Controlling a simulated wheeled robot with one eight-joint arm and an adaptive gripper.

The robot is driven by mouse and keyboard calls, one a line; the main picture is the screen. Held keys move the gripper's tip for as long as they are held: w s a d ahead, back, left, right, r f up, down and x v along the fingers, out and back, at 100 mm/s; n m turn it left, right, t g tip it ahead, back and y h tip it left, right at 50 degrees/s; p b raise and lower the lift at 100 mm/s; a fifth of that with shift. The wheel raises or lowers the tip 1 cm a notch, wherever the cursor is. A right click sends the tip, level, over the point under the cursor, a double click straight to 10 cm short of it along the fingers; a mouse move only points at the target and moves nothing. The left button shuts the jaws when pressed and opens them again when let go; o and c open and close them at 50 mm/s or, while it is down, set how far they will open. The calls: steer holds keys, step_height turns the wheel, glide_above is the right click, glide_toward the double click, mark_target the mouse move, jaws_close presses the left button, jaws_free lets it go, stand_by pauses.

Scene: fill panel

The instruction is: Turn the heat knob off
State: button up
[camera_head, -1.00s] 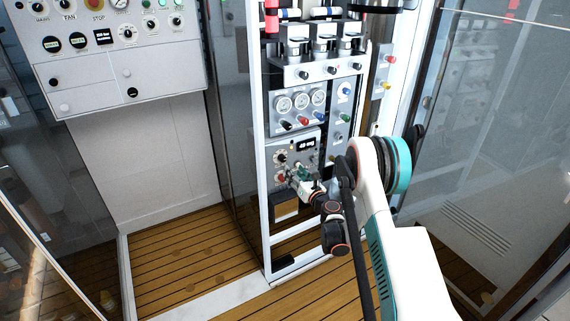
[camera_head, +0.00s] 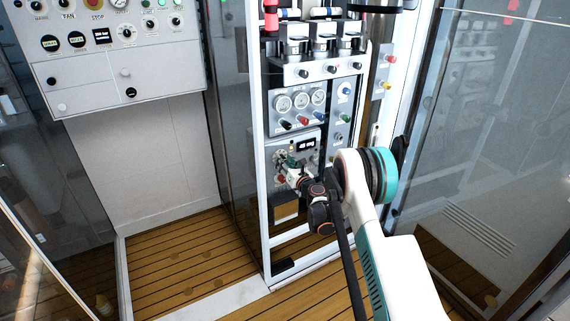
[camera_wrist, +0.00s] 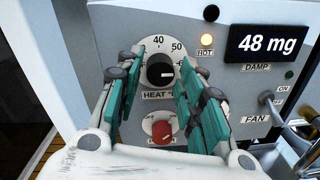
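The heat knob (camera_wrist: 160,72) is black with a light pointer mark, on a white round dial labelled HEAT in the wrist view. The pointer is toward the right, and the numbers 40 and 50 show above it. My gripper (camera_wrist: 159,78) is open, with a teal-padded finger on each side of the dial. I cannot tell whether either finger touches the knob. A red knob (camera_wrist: 162,131) sits just below, between the fingers, its label partly hidden. In the head view my gripper (camera_head: 287,162) is at the lower panel and hides part of it.
To the right of the dial are a lit HOT lamp (camera_wrist: 206,40), a display (camera_wrist: 268,44) reading 48 mg, and a FAN switch (camera_wrist: 267,98). Above the lower panel are gauges (camera_head: 300,101) and coloured knobs (camera_head: 303,121). Glass panels flank the frame.

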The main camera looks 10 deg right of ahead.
steer(key=c, duration=0.5)
steer(key=shift+n, duration=0.4)
steer(key=shift+d+m+y, duration=0.1)
steer(key=shift+m+y, duration=0.2)
steer(key=shift+m, duration=8.7)
steer(key=shift+m+y, duration=0.3)
steer(key=shift+m, duration=8.7)
jaws_close()
